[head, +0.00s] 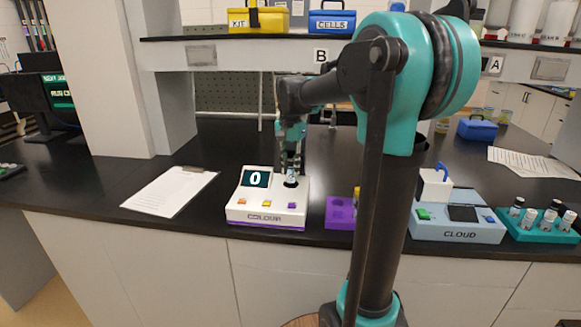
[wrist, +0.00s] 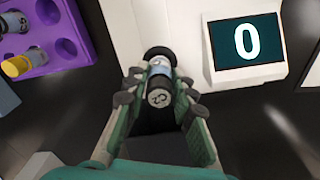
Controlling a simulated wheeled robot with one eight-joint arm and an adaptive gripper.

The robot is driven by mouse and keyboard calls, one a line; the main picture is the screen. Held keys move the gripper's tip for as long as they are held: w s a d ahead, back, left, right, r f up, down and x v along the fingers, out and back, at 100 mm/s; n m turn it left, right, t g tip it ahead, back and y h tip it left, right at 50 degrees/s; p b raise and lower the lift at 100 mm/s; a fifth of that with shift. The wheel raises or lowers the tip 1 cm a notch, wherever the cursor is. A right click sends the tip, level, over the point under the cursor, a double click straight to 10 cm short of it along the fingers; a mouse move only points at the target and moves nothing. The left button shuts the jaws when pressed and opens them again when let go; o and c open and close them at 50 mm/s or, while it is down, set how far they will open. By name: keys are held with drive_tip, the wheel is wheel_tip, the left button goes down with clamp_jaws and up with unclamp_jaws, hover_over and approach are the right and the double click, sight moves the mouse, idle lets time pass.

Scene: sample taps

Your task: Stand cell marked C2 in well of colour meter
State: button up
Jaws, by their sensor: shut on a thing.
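The colour meter (head: 266,206) is a white box with a purple base, standing near the counter's front edge; its display reads 0. Its dark round well (head: 290,184) is at the top right in the head view. My gripper (head: 291,164) points down over the well. In the wrist view my gripper (wrist: 158,95) is shut on the cell marked C2 (wrist: 159,98), a small vial with a black cap and pale body. The cell's lower end lines up with the black ring of the well (wrist: 160,53). I cannot tell whether its base is inside or just above it.
A purple rack (head: 339,214) stands right of the meter, partly behind my arm; the wrist view shows vials in it. The CLOUD meter (head: 458,222) and teal rack (head: 540,228) are further right. A clipboard (head: 170,190) lies to the left.

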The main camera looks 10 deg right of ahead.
sight(291, 160)
drive_tip(key=shift+f, duration=0.1)
drive_tip(key=shift+f, duration=0.6)
drive_tip(key=shift+f, duration=0.1)
drive_tip(key=shift+f, duration=0.65)
drive_tip(key=o, duration=1.6)
drive_tip(key=shift+r, duration=0.15)
drive_tip(key=shift+r, duration=3.4)
